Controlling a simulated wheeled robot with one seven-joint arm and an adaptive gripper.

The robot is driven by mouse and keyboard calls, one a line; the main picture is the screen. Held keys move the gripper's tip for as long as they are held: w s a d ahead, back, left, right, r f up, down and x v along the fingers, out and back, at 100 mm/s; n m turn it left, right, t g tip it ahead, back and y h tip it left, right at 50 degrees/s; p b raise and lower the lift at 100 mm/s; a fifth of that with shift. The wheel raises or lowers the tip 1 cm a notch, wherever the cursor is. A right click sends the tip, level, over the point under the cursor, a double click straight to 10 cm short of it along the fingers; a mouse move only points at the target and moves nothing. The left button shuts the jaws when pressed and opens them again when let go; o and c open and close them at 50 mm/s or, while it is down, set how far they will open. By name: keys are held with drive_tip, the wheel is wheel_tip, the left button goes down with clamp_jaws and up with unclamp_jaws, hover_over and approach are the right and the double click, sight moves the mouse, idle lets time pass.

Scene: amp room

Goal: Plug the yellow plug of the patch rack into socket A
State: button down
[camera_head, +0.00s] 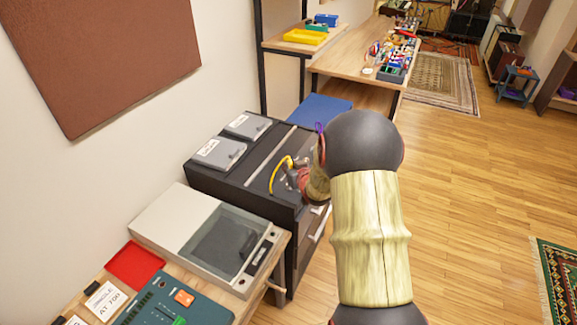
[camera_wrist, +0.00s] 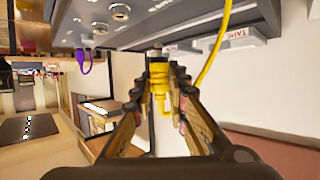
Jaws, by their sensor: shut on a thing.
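In the wrist view my gripper (camera_wrist: 160,74) is shut on the yellow plug (camera_wrist: 159,98), with one finger on each side of it. The plug's far end points at the dark face of the patch rack (camera_wrist: 185,28); I cannot tell whether it touches or enters a socket. The yellow cable (camera_wrist: 214,55) curves up and right. Round metal sockets (camera_wrist: 120,11) show at the upper left; which is A is not readable. In the head view my gripper (camera_head: 299,178) is over the black rack (camera_head: 238,181), partly hidden by my arm, with the yellow cable (camera_head: 273,178) arching beside it.
A purple plug (camera_wrist: 83,60) hangs left of my gripper. Two grey lidded boxes (camera_head: 218,153) stand at the back of the rack's top. A turntable-like unit (camera_head: 208,232) stands in front of it. A cluttered bench (camera_head: 355,62) lies beyond; the floor (camera_head: 475,200) at right is clear.

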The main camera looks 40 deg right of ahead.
drive_tip(key=shift+a+f, duration=0.1)
drive_tip(key=shift+f, duration=0.2)
drive_tip(key=shift+f+b, duration=1.7)
drive_tip(key=shift+f, duration=0.6)
drive_tip(key=shift+f+b, duration=0.85)
drive_tip(key=shift+f, duration=0.15)
drive_tip(key=c, duration=1.7)
unclamp_jaws()
drive_tip(key=shift+o, duration=0.2)
drive_tip(key=v, duration=1.2)
